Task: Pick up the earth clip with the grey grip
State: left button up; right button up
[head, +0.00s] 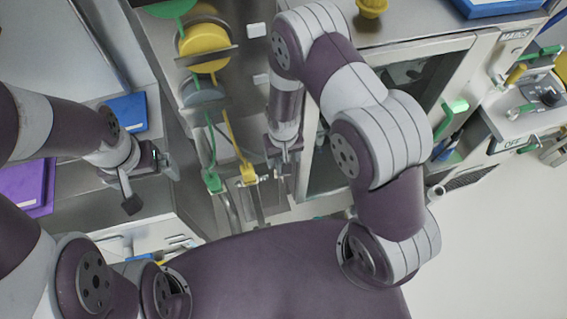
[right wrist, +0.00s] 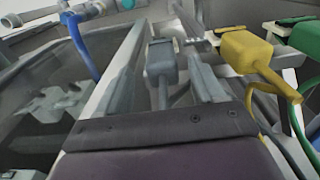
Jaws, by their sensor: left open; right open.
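The earth clip with the grey grip (right wrist: 162,62) shows in the right wrist view, between the two fingers of my right gripper. The fingers stand apart on either side of it, and I cannot tell whether either touches it. In the head view my right gripper (head: 283,162) points down beside the cabinet front, right of the yellow clip; the grey clip is not clear there. My left gripper (head: 150,172) is open and empty at the left, away from the clips.
The yellow clip (head: 248,174) and green clip (head: 212,181) hang close by on their cables. They also show in the right wrist view, yellow (right wrist: 246,52) nearer than green (right wrist: 303,38). A blue tube-like part (right wrist: 80,45) stands at the left there. Cable reels (head: 205,42) are above.

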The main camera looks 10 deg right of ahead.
jog(key=f, duration=0.3)
jog(key=f+p, duration=0.1)
jog(key=shift+w+a+f, duration=0.15)
jog(key=shift+w+a, duration=0.05)
jog(key=shift+w, duration=0.05)
jog(key=shift+w+f, duration=0.1)
jog(key=shift+f, duration=0.05)
jog(key=shift+s, duration=0.2)
jog(key=shift+c, duration=1.2)
jog(key=shift+s, duration=0.1)
jog(key=c, duration=1)
pick_arm(q)
jog(key=shift+w+a+r, duration=0.2)
jog(key=shift+w+r, duration=0.15)
jog(key=shift+r, duration=0.35)
pick_arm(e)
jog(key=shift+r, duration=0.2)
